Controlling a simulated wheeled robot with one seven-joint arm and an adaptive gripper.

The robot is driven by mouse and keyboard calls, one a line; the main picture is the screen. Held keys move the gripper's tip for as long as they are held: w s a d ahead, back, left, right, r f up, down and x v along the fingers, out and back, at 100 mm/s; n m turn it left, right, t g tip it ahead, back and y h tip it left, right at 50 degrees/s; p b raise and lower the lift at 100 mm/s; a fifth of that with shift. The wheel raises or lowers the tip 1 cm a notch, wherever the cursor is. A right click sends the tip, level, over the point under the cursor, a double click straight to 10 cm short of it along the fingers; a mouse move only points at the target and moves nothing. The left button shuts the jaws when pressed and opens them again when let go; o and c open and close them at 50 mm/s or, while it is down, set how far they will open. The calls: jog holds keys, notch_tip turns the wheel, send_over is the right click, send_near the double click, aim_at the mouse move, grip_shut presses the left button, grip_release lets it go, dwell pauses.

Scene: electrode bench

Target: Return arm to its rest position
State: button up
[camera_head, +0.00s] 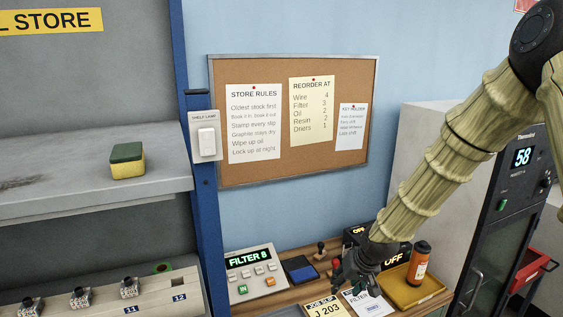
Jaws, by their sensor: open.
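My arm, in a ribbed tan sleeve, comes down from the upper right of the head view. My dark gripper (352,284) hangs at its end over the wooden bench (288,290), pointing down and left. Its fingers are apart and I see nothing held between them. It is above or just behind a "JOB SLIP J 203" card (324,309) and partly covers a white paper (368,303). I cannot tell whether the fingertips touch anything.
A yellow tray (428,292) with an orange bottle (418,264) stands right of my gripper. A black box with "OFF" displays (358,236) is behind it. Left are a blue pad (299,269), a stamp (320,251) and a "FILTER 8" panel (250,272). A dark cabinet (508,210) is right.

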jog(key=s+f+g+b, duration=0.1)
jog(key=s+f+b, duration=0.2)
jog(key=s+f, duration=0.8)
jog(key=s+f+g+b, duration=0.1)
jog(key=s+f+b, duration=0.35)
jog(key=f, duration=0.95)
jog(key=s+d+f+b, duration=0.1)
jog(key=s+f, duration=0.4)
jog(key=s, duration=0.4)
jog(key=s+d+f+g+h+b, duration=0.1)
jog(key=s+d+f, duration=0.1)
jog(key=s+f, duration=0.4)
jog(key=s+d+f+g+h+b, duration=0.1)
jog(key=s+f, duration=0.5)
jog(key=s, duration=0.6)
jog(key=shift+s+d+m+b, duration=0.2)
jog(key=shift+s+m+b, duration=0.1)
jog(key=shift+b, duration=0.25)
